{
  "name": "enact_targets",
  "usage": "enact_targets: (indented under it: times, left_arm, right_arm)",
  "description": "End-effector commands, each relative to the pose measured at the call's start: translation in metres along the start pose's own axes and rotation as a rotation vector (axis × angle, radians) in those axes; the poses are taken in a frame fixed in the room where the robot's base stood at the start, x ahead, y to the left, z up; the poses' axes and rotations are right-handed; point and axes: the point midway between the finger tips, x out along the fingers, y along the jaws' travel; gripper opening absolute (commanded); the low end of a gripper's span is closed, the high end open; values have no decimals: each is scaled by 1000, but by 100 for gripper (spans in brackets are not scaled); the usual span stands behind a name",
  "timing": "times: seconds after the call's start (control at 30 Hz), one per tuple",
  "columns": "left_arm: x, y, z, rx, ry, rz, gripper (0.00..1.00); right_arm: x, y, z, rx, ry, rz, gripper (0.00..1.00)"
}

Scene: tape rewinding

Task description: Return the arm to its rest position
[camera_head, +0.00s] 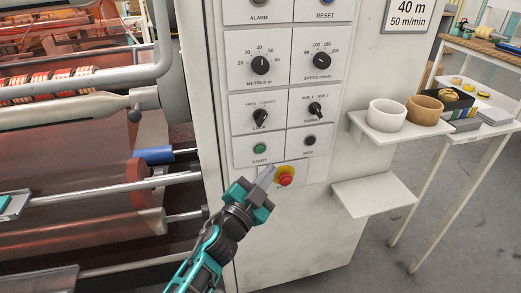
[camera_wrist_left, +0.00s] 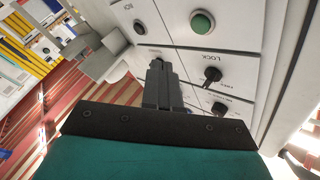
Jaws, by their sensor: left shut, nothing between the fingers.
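My left arm comes in from the bottom of the head view. Its gripper (camera_head: 268,172) is shut and empty, in front of the lower part of the white control panel. The fingertips show just left of the red stop button (camera_head: 285,179) on its yellow base. I cannot tell whether they touch the panel. In the left wrist view the shut fingers (camera_wrist_left: 160,68) point toward the panel, with the green start button (camera_wrist_left: 202,23) and a black lock knob (camera_wrist_left: 212,75) beyond. My right gripper is not in view.
The machine's rollers and bars (camera_head: 100,196) lie left of the panel. At right, a white shelf (camera_head: 392,134) holds a white roll (camera_head: 387,115) and a brown roll (camera_head: 424,110). A lower shelf (camera_head: 373,196) is empty. Open floor shows at the lower right.

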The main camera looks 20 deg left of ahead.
Motion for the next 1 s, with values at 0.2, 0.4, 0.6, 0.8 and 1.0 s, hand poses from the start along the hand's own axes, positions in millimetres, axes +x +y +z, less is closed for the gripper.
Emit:
enact_targets:
  times: [0.2, 0.4, 0.6, 0.8, 1.0]
  left_arm:
    - [0, 0, 0, 0, 0, 0, 0]
    - [0, 0, 0, 0, 0, 0, 0]
    - [-9, 3, 9, -24, -29, 4, 0]
    - [-77, 30, 59, -202, -243, 41, 0]
    - [-171, 74, 101, -424, -525, 145, 0]
  right_arm:
    - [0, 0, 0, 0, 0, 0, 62]
    - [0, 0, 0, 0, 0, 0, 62]
    - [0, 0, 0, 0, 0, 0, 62]
    - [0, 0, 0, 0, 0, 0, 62]
    - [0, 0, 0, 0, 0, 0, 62]
